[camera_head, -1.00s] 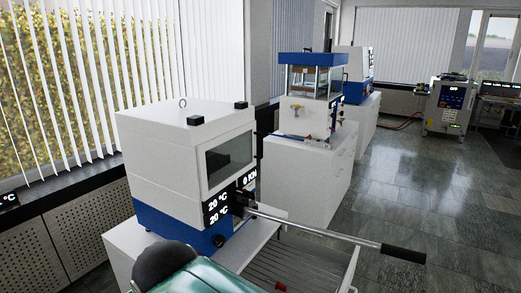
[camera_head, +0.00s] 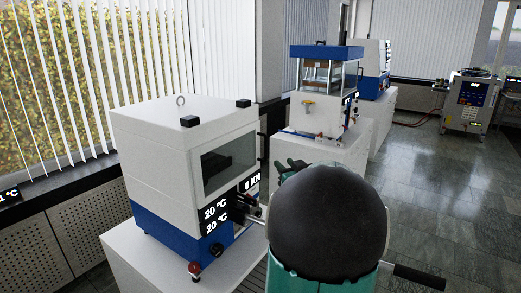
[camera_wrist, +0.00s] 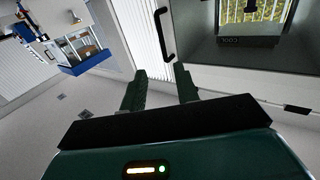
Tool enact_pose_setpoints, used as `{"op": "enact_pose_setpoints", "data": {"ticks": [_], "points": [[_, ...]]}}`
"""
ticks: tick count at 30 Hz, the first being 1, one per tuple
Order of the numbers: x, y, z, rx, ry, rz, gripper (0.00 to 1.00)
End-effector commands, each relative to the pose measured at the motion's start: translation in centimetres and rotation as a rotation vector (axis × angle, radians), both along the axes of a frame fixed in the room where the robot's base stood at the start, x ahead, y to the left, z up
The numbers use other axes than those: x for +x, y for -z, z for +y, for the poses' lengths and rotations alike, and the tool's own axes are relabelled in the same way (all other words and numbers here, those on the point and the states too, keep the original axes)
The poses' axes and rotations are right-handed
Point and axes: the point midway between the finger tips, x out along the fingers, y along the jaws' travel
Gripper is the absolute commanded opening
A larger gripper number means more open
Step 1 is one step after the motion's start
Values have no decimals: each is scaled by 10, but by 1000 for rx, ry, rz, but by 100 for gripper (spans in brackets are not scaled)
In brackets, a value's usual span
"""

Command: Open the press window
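The near press (camera_head: 170,155) is a white box with a blue base. Its dark glass window (camera_head: 229,165) looks shut and flush with the white front. A black bar handle (camera_head: 264,150) stands at the window's right edge in the head view. In the wrist view, the handle (camera_wrist: 164,33) is at top centre, beside the window (camera_wrist: 250,20). My gripper (camera_wrist: 160,71) is open and empty, its dark green fingers spread below the handle and apart from it. In the head view, my gripper (camera_head: 287,168) is right of the handle, partly hidden by my arm.
A metal lever with a black grip (camera_head: 420,279) sticks out from the press front, partly hidden by my arm. A second press (camera_head: 322,95) with a blue top stands behind. Open floor (camera_head: 420,190) lies to the right. Window blinds (camera_head: 120,60) are at left.

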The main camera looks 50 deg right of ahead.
Motion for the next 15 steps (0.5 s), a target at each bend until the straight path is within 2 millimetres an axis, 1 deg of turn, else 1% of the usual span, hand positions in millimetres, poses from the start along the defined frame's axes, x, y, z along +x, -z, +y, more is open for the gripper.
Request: {"op": "enact_pose_setpoints", "data": {"ticks": [5,15], "points": [[22,0,-8,-1,-4,0,31],[82,0,-42,-2,-3,-1,31]]}}
